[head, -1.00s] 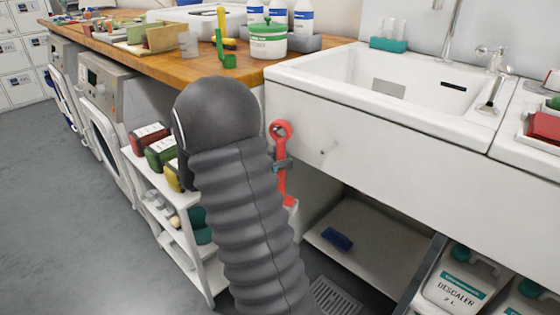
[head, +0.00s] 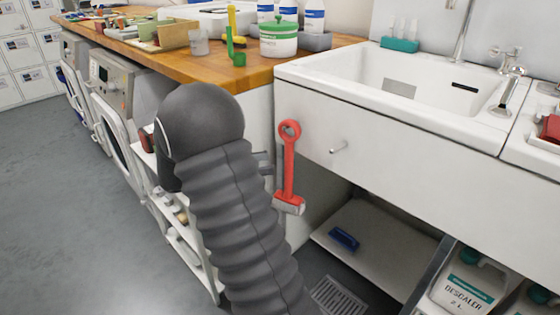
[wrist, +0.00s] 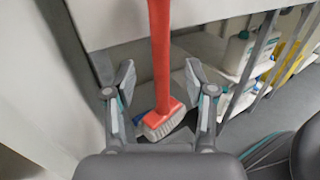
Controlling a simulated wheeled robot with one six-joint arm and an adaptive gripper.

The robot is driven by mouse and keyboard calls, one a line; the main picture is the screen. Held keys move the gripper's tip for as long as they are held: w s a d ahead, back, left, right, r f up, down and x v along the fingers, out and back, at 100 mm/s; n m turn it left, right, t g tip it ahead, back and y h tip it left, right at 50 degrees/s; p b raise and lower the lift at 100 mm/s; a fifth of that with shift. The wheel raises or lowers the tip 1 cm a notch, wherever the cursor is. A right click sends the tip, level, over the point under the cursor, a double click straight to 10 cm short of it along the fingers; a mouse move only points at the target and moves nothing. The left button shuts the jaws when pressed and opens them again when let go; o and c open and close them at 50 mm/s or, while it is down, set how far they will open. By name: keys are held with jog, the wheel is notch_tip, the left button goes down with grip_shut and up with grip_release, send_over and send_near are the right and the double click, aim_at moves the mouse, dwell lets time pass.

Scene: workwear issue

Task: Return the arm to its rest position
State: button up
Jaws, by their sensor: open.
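A red brush (head: 288,170) with a ring at the top of its handle and pale bristles hangs upright against the front of the white sink unit (head: 395,165). What holds it up is not clear. My gripper (head: 264,162) is mostly hidden behind my dark arm in the head view; a grey finger shows just left of the brush handle, apart from it. In the wrist view my gripper (wrist: 160,78) is open and empty. The red brush (wrist: 162,60) stands beyond and between its fingers, with its bristle head low in the picture.
A white shelf unit (head: 180,235) stands left of my arm, below the wooden counter (head: 190,65). A blue brush (head: 343,239) lies on the low shelf under the sink. Open grey floor (head: 60,200) lies at the left.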

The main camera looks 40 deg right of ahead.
jog(key=v, duration=0.4)
jog(key=shift+w+a, duration=0.15)
jog(key=shift+a, duration=0.15)
notch_tip(320, 180, down, 7)
jog(key=s+m+t+y, duration=0.1)
jog(key=s+m+y, duration=0.1)
jog(key=y, duration=0.1)
jog(key=s+a+f+m+t+y, duration=0.2)
jog(key=s+a+f+m+y, duration=0.15)
jog(key=s+a+y, duration=0.3)
jog(key=s+a+r+m+t+y, duration=0.6)
jog(key=s+a+r+t, duration=0.4)
jog(key=s+a+r, duration=0.2)
jog(key=shift+a+r+m+y, duration=0.35)
jog(key=shift+a+r+m, duration=0.2)
jog(key=shift+m, duration=0.1)
